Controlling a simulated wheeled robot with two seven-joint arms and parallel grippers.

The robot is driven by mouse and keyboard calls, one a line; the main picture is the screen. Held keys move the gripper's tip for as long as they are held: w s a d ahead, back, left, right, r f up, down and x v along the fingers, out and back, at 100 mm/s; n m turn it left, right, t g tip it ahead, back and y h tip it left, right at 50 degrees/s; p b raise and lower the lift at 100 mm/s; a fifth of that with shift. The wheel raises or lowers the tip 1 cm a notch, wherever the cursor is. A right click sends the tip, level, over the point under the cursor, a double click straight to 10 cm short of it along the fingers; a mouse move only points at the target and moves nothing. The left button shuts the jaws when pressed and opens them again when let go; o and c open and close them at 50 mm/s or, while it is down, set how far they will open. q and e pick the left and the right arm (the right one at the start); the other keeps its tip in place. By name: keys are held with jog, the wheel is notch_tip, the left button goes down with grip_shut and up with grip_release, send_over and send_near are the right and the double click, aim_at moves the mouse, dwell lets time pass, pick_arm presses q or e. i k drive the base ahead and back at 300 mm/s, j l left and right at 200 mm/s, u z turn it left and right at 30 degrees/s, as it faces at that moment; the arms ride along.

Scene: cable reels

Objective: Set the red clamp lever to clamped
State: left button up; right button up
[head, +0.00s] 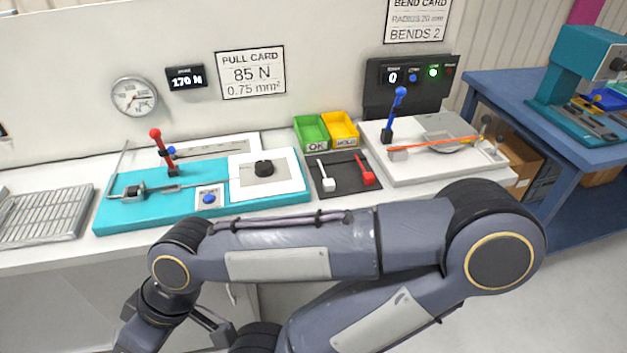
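The red clamp lever (160,148) stands on the teal pull-test fixture (105,222) at the left of the bench. It has a red knob and stands raised, leaning a little to the left. A small clamp block with a thin rod (135,192) lies in front of its foot. An arm of mine with its elbow at the right, which looks like my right arm, crosses the front of the view. Its wrist end is at the lower left, well in front of the fixture and apart from the lever. The fingertips are not clearly visible. My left gripper is not in view.
A blue button (209,199) and a black knob (264,168) are on the fixture. A dark tray (345,187) holds white and red tools. Green (311,133) and yellow (341,130) bins stand behind. A bending fixture with a blue lever (394,115) is at right.

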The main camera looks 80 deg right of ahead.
aim_at(155, 135)
jog(key=z, duration=2.65)
